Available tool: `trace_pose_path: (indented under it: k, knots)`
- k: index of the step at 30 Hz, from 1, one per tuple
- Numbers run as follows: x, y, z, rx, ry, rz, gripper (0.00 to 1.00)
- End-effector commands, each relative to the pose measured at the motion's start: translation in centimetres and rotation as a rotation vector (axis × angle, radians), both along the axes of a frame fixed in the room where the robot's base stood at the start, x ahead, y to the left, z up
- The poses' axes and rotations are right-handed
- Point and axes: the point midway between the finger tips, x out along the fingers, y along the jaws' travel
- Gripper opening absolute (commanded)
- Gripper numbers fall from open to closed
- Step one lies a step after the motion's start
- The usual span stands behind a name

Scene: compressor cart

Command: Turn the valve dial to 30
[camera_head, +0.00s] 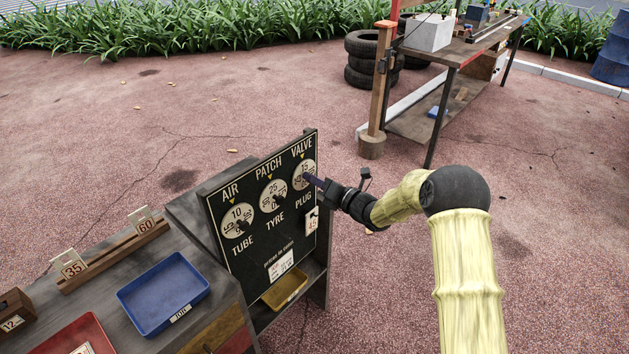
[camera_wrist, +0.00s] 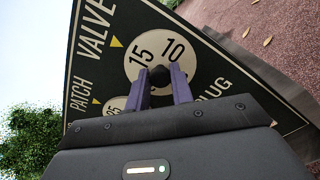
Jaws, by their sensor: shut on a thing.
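The valve dial (camera_head: 302,167) is a round cream disc with black numbers at the upper right of a black board (camera_head: 252,262). A yellow marker sits above it under the word VALVE, and 15 stands at that marker. In the wrist view the valve dial (camera_wrist: 146,50) shows 15 beside the yellow marker and 10 further round; its lower part is hidden by my gripper. My gripper (camera_wrist: 160,80) has its two purple fingers shut on the dial's dark central knob (camera_wrist: 160,73). In the head view my gripper (camera_head: 312,181) reaches the dial from the right.
The air dial (camera_head: 232,214) shows 10 at its marker and the patch dial (camera_head: 268,187) shows 25. A blue tray (camera_head: 162,296) and a red tray (camera_head: 75,335) lie on the bench at left. A wooden post (camera_head: 378,95) and workbench (camera_head: 455,50) stand behind.

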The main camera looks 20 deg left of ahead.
Motion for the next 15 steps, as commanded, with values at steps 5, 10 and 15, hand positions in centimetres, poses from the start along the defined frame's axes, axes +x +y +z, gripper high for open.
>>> trace_pose_path:
  k: [5, 10, 15]
  knots:
    - [0.04, -0.16, -0.28, 0.022, 0.058, -0.002, 0.0]
    - [0.05, -0.18, -0.34, 0.061, 0.154, -0.002, 0.0]
    - [0.09, -0.23, -0.42, 0.112, 0.282, -0.003, 0.0]
